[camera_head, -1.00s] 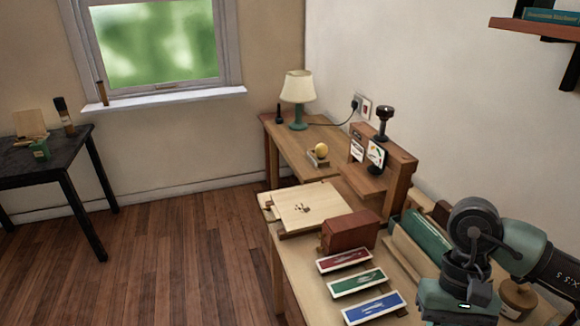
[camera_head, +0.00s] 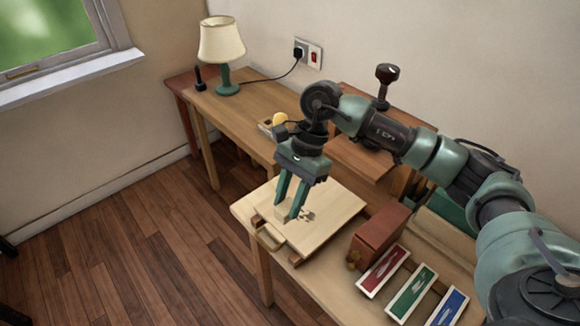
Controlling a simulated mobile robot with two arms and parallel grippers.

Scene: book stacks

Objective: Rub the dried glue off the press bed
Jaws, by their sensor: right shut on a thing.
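The press bed (camera_head: 335,222) is a pale wooden board on the near left part of the bench. A patch of dark specks of dried glue (camera_head: 309,216) shows near its middle. My right gripper (camera_head: 284,209) points down over the bed, just left of the specks. Its two green fingers are shut on a small pale thing, which is hard to make out against the board. I cannot tell whether that thing touches the bed. My left gripper is out of view.
A red-brown block (camera_head: 379,232) stands right of the bed, with red (camera_head: 383,271), green (camera_head: 411,291) and blue (camera_head: 446,308) trays beside it. A lamp (camera_head: 222,45) stands on the far table. Behind my right arm is a wooden stand (camera_head: 361,158).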

